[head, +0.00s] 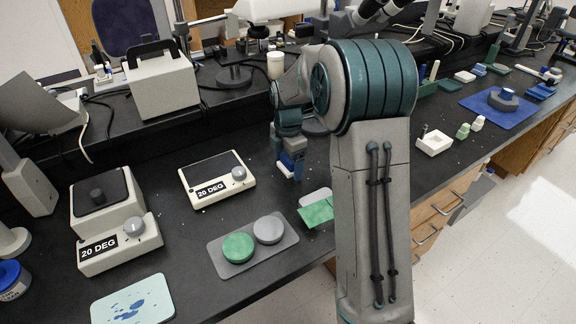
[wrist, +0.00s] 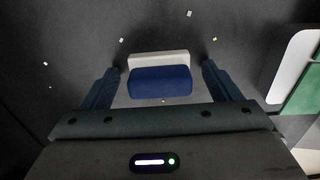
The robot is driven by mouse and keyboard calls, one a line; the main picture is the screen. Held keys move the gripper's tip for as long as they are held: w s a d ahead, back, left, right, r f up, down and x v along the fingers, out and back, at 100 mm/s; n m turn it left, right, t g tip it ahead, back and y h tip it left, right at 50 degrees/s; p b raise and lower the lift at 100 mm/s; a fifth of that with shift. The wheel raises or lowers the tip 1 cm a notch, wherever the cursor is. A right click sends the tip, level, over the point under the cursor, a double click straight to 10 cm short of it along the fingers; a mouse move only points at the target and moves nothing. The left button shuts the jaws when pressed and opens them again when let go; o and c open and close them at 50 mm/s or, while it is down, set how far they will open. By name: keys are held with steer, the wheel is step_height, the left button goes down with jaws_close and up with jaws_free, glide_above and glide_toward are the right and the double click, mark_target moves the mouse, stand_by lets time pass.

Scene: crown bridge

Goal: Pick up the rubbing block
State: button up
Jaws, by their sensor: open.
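The rubbing block is a small block with a blue part and a white part. It lies on the black bench and shows in the wrist view (wrist: 160,82) between the two fingers of my gripper (wrist: 160,69), with a gap on each side. In the head view, my gripper (head: 288,162) points down over the bench, and a white piece of the block (head: 285,171) shows at its fingertips. My gripper is open and holds nothing. My fingers partly hide the block in the head view.
A grey tray (head: 252,263) with a green and a grey disc lies in front. A green-and-white item (head: 317,212) lies close to my gripper. Small white specks dot the bench.

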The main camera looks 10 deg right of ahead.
steer(key=c, duration=1.2)
steer(key=shift+r, duration=0.55)
steer(key=r, duration=0.2)
steer(key=d+r, duration=0.1)
steer(key=shift+s+r+p, duration=0.2)
steer(key=shift+r+p, duration=0.2)
steer(key=s+d+r, duration=0.2)
steer(key=d, duration=0.1)
steer(key=s+d+r, duration=0.1)
steer(key=d+r, duration=0.1)
steer(key=d, duration=0.1)
steer(key=s+d+r+p, duration=0.1)
steer(key=s+d+r, duration=0.1)
steer(key=d, duration=0.1)
steer(key=shift+s+r, duration=0.1)
steer(key=shift+s, duration=0.2)
